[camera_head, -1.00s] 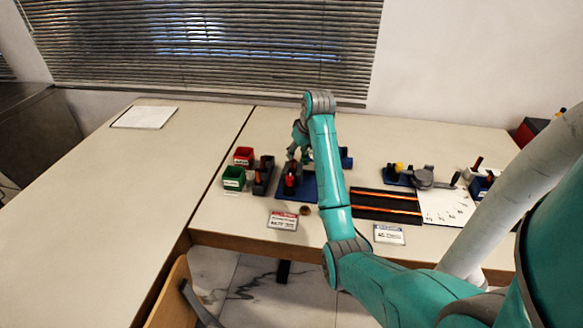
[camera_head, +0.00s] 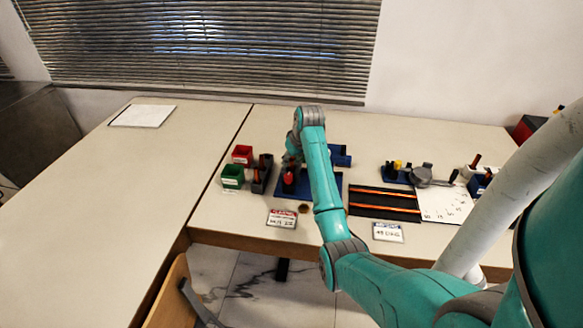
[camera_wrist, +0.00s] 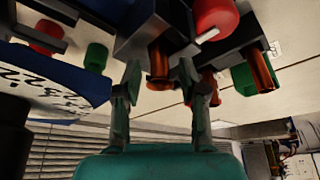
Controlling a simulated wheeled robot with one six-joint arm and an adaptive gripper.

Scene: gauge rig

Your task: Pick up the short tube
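My gripper (camera_wrist: 158,72) is open in the wrist view, its two fingers apart with nothing seen clamped between them. A copper-coloured tube (camera_wrist: 158,62) sticks out of a dark block just beyond the fingertips, lined up with the gap. I cannot tell whether they touch it. Two more copper tubes, one (camera_wrist: 208,88) and another (camera_wrist: 261,70), stick out to its right. Which is the short tube is not certain. In the head view my gripper (camera_head: 290,162) is small and partly hidden by my arm, low beside a red part (camera_head: 289,178) on the blue mat (camera_head: 310,192).
A dark rack (camera_head: 262,175) with orange pieces, a red bin (camera_head: 242,154) and a green bin (camera_head: 232,176) stand left. A small brown round thing (camera_head: 304,208) lies near the front. A black tray (camera_head: 384,203) is right.

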